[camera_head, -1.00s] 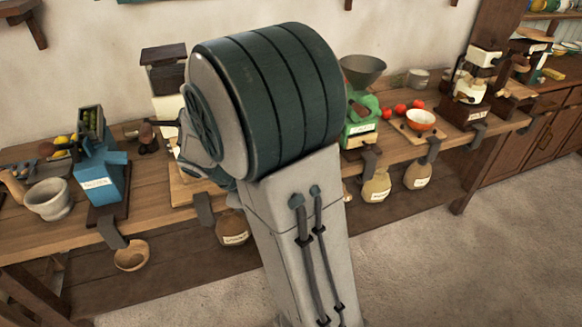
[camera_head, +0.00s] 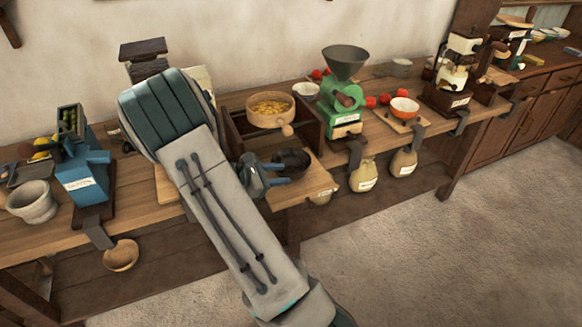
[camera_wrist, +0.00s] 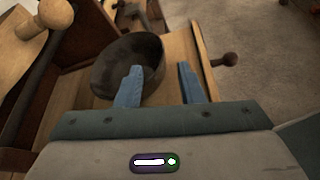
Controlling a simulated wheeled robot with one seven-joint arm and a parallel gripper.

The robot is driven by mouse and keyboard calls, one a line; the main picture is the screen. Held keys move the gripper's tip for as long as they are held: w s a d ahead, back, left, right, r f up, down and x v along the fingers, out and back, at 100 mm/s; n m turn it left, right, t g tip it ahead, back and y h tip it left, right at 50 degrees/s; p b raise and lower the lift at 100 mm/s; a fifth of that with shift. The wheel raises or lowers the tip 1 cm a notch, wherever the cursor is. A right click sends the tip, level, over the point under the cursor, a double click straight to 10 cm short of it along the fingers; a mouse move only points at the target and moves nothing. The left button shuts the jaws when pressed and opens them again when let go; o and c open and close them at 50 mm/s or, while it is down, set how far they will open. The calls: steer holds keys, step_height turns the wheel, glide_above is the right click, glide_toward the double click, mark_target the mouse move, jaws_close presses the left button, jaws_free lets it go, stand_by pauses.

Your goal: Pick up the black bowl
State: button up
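The black bowl (camera_head: 291,161) sits upright in the light wooden drawer or tray (camera_head: 297,191) at the bench's front, below a sieve. In the wrist view the bowl (camera_wrist: 113,70) is at upper left. My gripper (camera_head: 281,173) is at the bowl's near left side, with blue fingers apart and nothing clearly held. In the wrist view my gripper (camera_wrist: 160,69) has its left finger overlapping the bowl's interior and its right finger outside the rim. Whether either finger touches the bowl cannot be told.
The sieve (camera_head: 270,105) with yellowish contents is above and behind the bowl, in a dark wooden frame (camera_head: 231,120). A green grinder (camera_head: 341,112) stands to the right. Open floor (camera_head: 400,260) lies before the bench.

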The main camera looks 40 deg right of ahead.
mark_target(293, 174)
steer(key=x, duration=0.6)
steer(key=shift+d+f, duration=0.1)
steer(key=shift+d, duration=0.15)
jaws_close()
